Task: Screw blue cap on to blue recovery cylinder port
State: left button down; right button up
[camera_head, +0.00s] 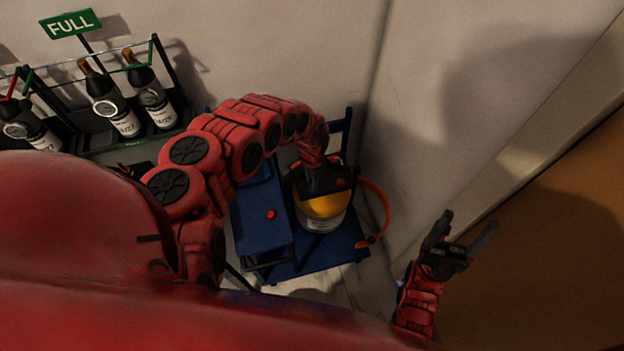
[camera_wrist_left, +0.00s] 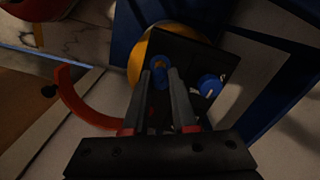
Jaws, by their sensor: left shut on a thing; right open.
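The recovery cylinder (camera_head: 322,211), with a yellow shoulder and pale lower body, stands upright on a blue stand. Its yellow top (camera_wrist_left: 141,62) and a dark block (camera_wrist_left: 195,52) also show in the left wrist view. My left gripper (camera_head: 318,178) reaches down onto the cylinder top. In the left wrist view, its fingers are shut on a small blue piece, seemingly the blue cap (camera_wrist_left: 158,76), over the dark block. A second round blue part (camera_wrist_left: 210,85) sits to the right of the fingers. Whether the held piece is seated on a port cannot be told. My right gripper (camera_head: 463,238) is open and empty at the right.
The blue stand (camera_head: 300,262) carries a blue box with a red button (camera_head: 270,214). An orange hose (camera_head: 381,205) loops right of the cylinder. A rack of dark bottles (camera_head: 120,110) under a green FULL sign (camera_head: 70,24) stands at the left. Walls close in behind.

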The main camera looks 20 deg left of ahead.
dwell(0.4)
pick_arm(q)
jog(key=shift+f+b, duration=0.9)
jog(key=shift+f, duration=0.3)
jog(key=shift+f, duration=0.1)
dwell(0.5)
jog(key=m, duration=0.2)
jog(key=shift+m, duration=0.3)
jog(key=m, duration=0.2)
jog(key=shift+m+b, duration=0.3)
jog(key=shift+b, duration=0.05)
jog(key=m, duration=0.3)
jog(key=shift+f, duration=0.1)
jog(key=shift+m+b, duration=0.3)
jog(key=shift+m, duration=0.8)
